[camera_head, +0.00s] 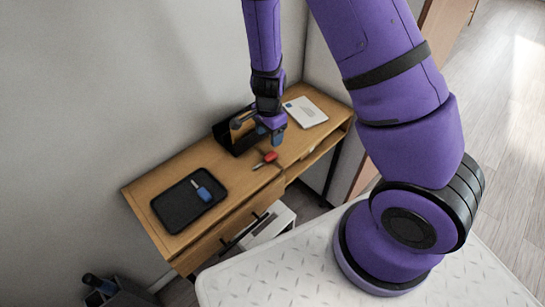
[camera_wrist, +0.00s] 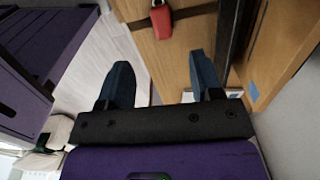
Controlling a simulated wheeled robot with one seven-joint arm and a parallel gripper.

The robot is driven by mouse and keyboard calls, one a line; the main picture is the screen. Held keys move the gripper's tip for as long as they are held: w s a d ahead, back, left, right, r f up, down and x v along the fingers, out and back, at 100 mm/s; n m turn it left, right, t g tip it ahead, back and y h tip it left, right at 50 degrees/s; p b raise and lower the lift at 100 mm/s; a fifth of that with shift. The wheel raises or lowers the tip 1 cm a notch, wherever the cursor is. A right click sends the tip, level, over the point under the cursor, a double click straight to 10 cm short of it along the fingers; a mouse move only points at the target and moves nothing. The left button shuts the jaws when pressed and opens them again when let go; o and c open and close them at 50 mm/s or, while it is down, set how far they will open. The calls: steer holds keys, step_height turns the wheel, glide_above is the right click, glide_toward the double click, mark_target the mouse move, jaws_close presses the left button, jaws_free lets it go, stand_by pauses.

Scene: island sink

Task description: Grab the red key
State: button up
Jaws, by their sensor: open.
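The red key (camera_head: 267,159) lies on the wooden desk (camera_head: 145,187), near its front edge and right of the black tray. In the head view my gripper (camera_head: 276,136) hangs over the desk, a little right of and behind the red key in the picture. The key is apart from the fingers, ahead of them in the wrist view.
A black tray (camera_head: 168,219) with a blue-headed key (camera_head: 204,194) lies at the desk's left end. A black open box (camera_head: 226,140) stands behind my gripper near the wall. A white booklet (camera_head: 306,112) lies at the right end. A dark bin (camera_head: 120,292) is on the floor.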

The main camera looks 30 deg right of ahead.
mark_target(270, 155)
steer(key=shift+w+d+f, duration=0.1)
steer(key=shift+w+f, duration=0.05)
steer(key=shift+f, duration=4.8)
steer(key=shift+c, duration=0.2)
steer(key=c, duration=1)
